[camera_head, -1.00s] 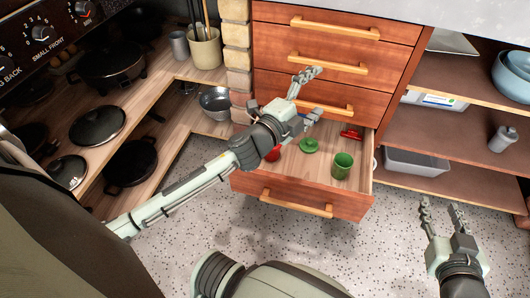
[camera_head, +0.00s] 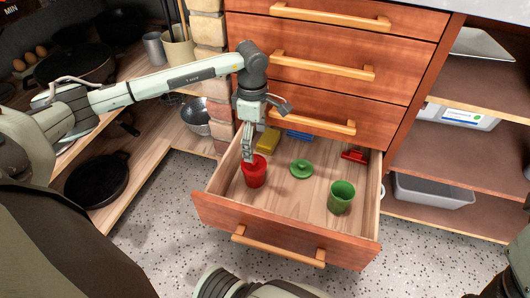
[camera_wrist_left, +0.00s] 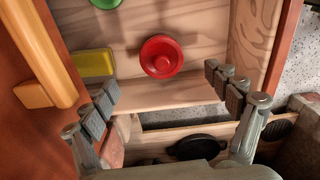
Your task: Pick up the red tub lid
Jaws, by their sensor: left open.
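The red tub lid (camera_wrist_left: 161,56) shows from above in the left wrist view as a red disc with a round knob. In the head view the red tub (camera_head: 254,175) stands upright in the left part of the open drawer, its top partly covered by my gripper. My left gripper (camera_head: 247,155) points down just above and behind the red tub. In the left wrist view my left gripper (camera_wrist_left: 166,92) is open and empty, with the red lid beyond its fingertips, between them. A part of my right arm shows at the right edge of the head view; its fingers cannot be made out.
The open drawer (camera_head: 285,225) also holds a green lid (camera_head: 301,169), a green tub (camera_head: 341,197), a yellow block (camera_head: 268,140), a blue item (camera_head: 299,135) and a red item (camera_head: 355,156). Closed drawers with bar handles (camera_head: 322,65) rise above. A brick pillar (camera_head: 211,60) stands left.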

